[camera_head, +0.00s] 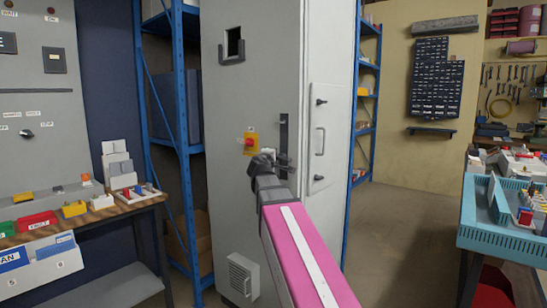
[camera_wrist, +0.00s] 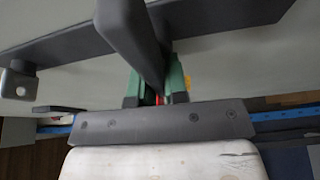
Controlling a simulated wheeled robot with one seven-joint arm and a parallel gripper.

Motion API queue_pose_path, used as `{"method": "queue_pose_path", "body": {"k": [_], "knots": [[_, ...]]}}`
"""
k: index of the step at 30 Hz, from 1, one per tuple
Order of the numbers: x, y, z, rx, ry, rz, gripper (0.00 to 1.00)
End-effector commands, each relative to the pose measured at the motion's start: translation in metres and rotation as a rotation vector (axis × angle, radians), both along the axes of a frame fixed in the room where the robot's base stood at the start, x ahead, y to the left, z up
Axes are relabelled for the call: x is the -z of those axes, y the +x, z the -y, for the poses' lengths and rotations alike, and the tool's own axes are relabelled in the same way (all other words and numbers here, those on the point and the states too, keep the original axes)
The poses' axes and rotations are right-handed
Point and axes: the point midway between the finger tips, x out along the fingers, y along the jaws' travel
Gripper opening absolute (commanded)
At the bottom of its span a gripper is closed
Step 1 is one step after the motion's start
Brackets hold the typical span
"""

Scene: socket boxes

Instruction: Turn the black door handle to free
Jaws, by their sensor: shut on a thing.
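The black door handle (camera_head: 283,132) is on the front of the tall grey cabinet (camera_head: 255,95), near its right edge. Its long dark plate is upright in the head view. In the wrist view the dark handle (camera_wrist: 135,30) crosses the top, with its lever pointing down between my green fingers. My gripper (camera_head: 268,160) is at the lower part of the handle, and its fingers (camera_wrist: 160,82) are shut on the lever. My gripper and arm hide the lower end of the handle in the head view.
A red switch on a yellow plate (camera_head: 250,142) is just left of the handle. A side panel with a grey pull handle (camera_head: 319,140) is to the right. A blue shelf rack (camera_head: 182,150) stands left of the cabinet. Floor at right (camera_head: 400,210) is clear.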

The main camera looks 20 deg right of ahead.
Motion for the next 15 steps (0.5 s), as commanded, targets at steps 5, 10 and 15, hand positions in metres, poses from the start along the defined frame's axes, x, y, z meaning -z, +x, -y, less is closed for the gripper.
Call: {"method": "queue_pose_path", "body": {"k": [5, 10, 15], "knots": [[0.0016, 0.0002, 0.0004, 0.003, -0.029, -0.043, 0.00], [0.0023, 0.0002, 0.0004, 0.003, -0.041, -0.059, 0.00], [0.0026, 0.0000, 0.0004, 0.003, -0.045, -0.063, 0.00]]}}
